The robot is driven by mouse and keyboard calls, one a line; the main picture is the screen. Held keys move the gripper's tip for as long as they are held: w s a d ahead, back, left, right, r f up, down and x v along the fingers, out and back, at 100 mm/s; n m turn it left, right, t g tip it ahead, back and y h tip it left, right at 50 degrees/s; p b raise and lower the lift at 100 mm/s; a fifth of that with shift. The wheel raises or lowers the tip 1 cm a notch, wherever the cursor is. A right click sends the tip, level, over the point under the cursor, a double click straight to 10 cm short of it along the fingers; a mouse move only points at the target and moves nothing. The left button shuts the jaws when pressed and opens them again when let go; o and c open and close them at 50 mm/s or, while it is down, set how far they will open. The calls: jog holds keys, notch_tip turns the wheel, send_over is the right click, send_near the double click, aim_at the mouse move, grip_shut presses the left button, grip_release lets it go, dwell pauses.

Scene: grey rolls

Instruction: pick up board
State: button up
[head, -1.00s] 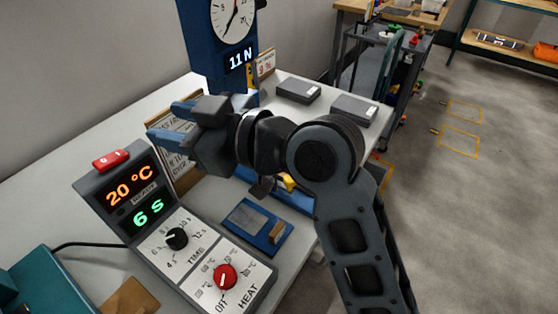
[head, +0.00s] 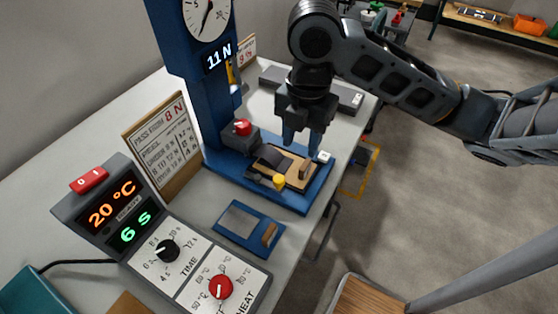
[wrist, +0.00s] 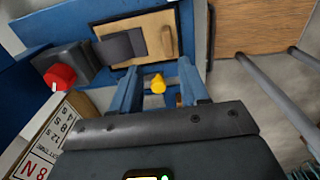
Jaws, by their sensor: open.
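The tan wooden board (head: 293,181) lies on the blue base of the press, with a dark grey piece (head: 272,157) on it and an upright wooden handle (head: 306,168) at its right side. In the wrist view the board (wrist: 152,22) is at the top, its handle (wrist: 167,41) nearest its right end. My gripper (head: 302,143) is above the board near the handle, pointing down. Its blue fingers (wrist: 160,78) are apart with nothing gripped; a yellow knob (wrist: 157,84) shows between them in the wrist view.
The blue press column (head: 203,110) with a dial and "11 N" display stands left of my gripper. A red button (head: 242,127) is beside the board. A sign (head: 165,145), a heat control box (head: 160,240) and a blue plate with a grey pad (head: 247,226) are nearby.

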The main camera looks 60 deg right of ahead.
aim_at(304, 165)
jog(key=shift+s+d+f, duration=0.2)
jog(key=shift+s+f, duration=0.05)
jog(key=shift+f, duration=0.05)
jog(key=shift+s+f, duration=0.15)
jog(key=shift+f, duration=1.7)
jog(key=shift+s+f, duration=0.15)
jog(key=shift+f, duration=1.65)
jog(key=shift+a, duration=0.1)
grip_shut()
